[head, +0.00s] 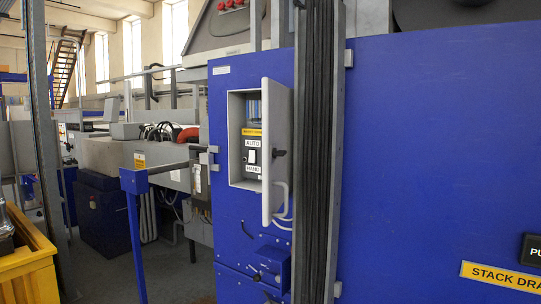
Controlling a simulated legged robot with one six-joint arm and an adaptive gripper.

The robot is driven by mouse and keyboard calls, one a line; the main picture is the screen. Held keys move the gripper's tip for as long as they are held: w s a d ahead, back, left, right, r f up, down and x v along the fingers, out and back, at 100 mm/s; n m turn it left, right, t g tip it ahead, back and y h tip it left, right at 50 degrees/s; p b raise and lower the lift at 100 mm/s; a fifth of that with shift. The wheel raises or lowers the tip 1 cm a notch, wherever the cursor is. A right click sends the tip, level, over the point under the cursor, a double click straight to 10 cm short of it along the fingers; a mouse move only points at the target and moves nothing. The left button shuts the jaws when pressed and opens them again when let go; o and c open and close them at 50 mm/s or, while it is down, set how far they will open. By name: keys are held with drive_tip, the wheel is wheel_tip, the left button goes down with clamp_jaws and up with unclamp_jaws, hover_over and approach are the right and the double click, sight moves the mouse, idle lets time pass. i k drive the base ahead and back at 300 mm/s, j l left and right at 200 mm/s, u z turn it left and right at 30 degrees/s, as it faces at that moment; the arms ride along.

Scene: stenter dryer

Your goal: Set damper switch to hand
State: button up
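The damper switch (252,156) is a small white switch on a black plate inside a grey wall box (236,140) in the head view. An AUTO label (252,143) sits above it and a HAND label (253,169) below it. I cannot tell which way the switch is set. A yellow label (252,132) is above the AUTO label, partly hidden by the door. My gripper is not in view.
The box is set in a blue cabinet (235,220). Dark ribbed vertical strips (317,150) stand just right of the door. A blue post with a rail (134,220) stands to the left. A yellow container (28,262) is at the lower left. Some grey floor is clear between them.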

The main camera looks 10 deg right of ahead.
sight(252, 159)
drive_tip(key=i+j+u, duration=0.1)
drive_tip(key=i, duration=0.25)
drive_tip(key=i+j, duration=0.3)
drive_tip(key=i+j+u, duration=0.15)
drive_tip(key=i, duration=0.25)
